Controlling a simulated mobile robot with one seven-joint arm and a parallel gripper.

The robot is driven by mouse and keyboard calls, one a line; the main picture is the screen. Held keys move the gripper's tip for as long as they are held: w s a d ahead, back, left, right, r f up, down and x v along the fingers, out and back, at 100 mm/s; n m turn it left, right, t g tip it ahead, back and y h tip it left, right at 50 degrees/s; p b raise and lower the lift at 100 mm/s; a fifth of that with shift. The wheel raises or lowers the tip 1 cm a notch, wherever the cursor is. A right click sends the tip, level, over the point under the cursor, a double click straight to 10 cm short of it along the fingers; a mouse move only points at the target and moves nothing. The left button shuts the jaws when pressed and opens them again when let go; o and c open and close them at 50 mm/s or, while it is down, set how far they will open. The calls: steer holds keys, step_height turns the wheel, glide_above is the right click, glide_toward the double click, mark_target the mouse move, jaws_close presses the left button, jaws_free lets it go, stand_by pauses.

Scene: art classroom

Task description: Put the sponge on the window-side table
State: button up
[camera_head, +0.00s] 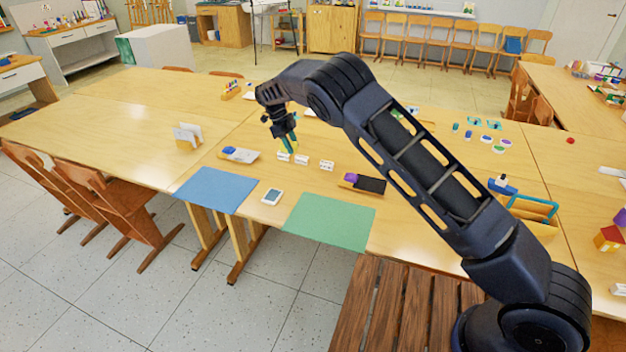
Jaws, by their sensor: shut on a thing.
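My gripper (286,141) hangs from my arm over the middle of the long wooden table. It is shut on a small green and yellow thing (291,148), which looks like the sponge; the fingers hide part of it. The held thing is close above the white labelled blocks, and I cannot tell whether it touches the tabletop. The joined wooden tables (130,128) spread left and right of my gripper. No window shows, so I cannot tell which table is the window-side one.
White labelled blocks (300,160) stand beside the held thing. A black tray (373,185) with a purple item, a blue mat (215,190) and a green mat (330,220) lie nearer. A card holder (187,136) stands left. The left table is mostly clear. Chairs (118,205) flank it.

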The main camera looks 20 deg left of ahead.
mark_target(297, 185)
step_height(297, 185, down, 16)
steer(key=shift+f, duration=0.1)
stand_by(0.5)
steer(key=o, duration=1)
steer(key=shift+f, duration=0.1)
steer(key=shift+c, duration=0.2)
steer(key=v, duration=1.2)
